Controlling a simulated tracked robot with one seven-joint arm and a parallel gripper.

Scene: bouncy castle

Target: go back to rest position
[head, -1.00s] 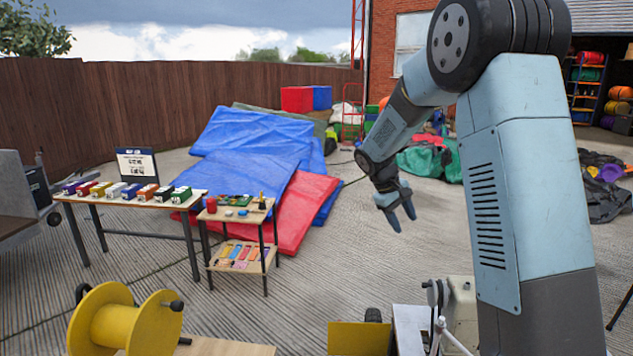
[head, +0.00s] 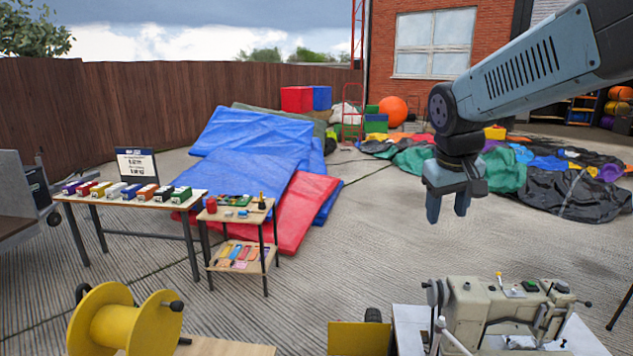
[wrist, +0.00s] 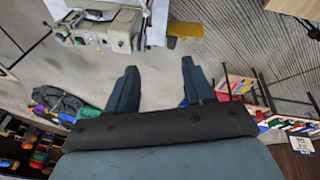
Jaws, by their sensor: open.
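My gripper (head: 448,205) hangs in the air at the right of the head view, fingers pointing down, above the bare concrete behind the sewing machine. Its two fingers are apart with nothing between them. In the wrist view my gripper (wrist: 157,88) also shows open and empty, with the concrete ground beyond the fingertips. My upper arm link reaches in from the upper right of the head view.
A sewing machine (head: 515,312) stands on a white table at the front right. A yellow reel (head: 95,325) is front left. A small table (head: 240,215) and a long table (head: 120,200) stand left. Blue mats (head: 245,140) and deflated fabric (head: 580,195) lie behind.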

